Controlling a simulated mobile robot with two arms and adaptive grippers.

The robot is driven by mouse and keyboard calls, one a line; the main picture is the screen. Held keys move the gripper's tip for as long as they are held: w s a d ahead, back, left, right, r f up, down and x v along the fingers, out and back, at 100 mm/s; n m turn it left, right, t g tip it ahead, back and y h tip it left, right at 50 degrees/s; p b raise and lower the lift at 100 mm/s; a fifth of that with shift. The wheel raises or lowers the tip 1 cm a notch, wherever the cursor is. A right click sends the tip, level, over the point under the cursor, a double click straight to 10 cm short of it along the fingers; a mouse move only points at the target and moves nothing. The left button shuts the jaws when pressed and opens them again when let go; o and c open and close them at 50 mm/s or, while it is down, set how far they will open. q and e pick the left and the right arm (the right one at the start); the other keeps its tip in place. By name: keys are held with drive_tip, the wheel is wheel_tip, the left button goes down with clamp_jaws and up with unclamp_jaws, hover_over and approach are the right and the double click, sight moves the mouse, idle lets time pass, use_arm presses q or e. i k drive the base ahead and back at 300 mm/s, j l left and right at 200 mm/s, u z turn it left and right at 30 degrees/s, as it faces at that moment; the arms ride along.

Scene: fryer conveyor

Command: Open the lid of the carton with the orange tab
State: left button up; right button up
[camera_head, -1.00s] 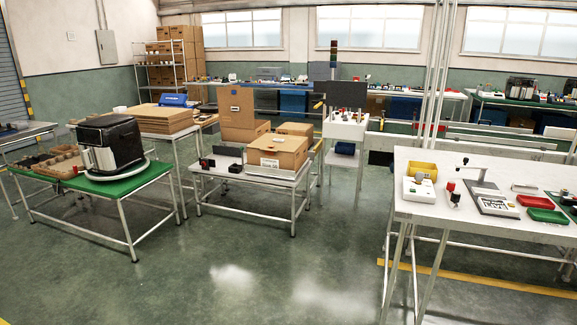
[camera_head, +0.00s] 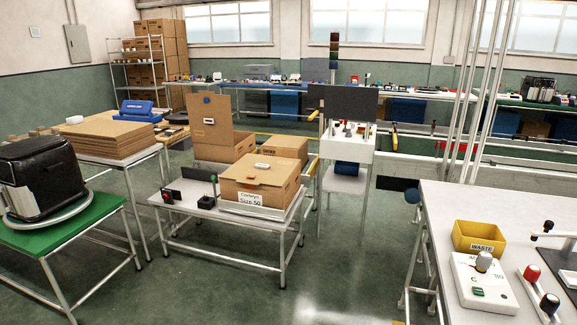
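A closed brown carton (camera_head: 258,184) sits on the middle white table, with a white printed label on its front. A small orange-red mark (camera_head: 253,186), which looks like the orange tab, is at the front edge of its lid. Behind it to the left stands an open carton (camera_head: 228,152), its lid (camera_head: 210,122) raised upright with a blue tab on it. A third, closed carton (camera_head: 284,147) stands behind to the right. Neither of my grippers is in view.
A small black device (camera_head: 201,188) stands left of the carton. A green-topped table (camera_head: 75,228) with a black fryer (camera_head: 42,180) is at left. A white table (camera_head: 440,215) with a yellow waste bin (camera_head: 479,238) is at right. Open floor lies in front.

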sight(269, 171)
drive_tip(key=i, duration=1.05)
drive_tip(key=i+j+z, duration=0.1)
drive_tip(key=i, duration=0.95)
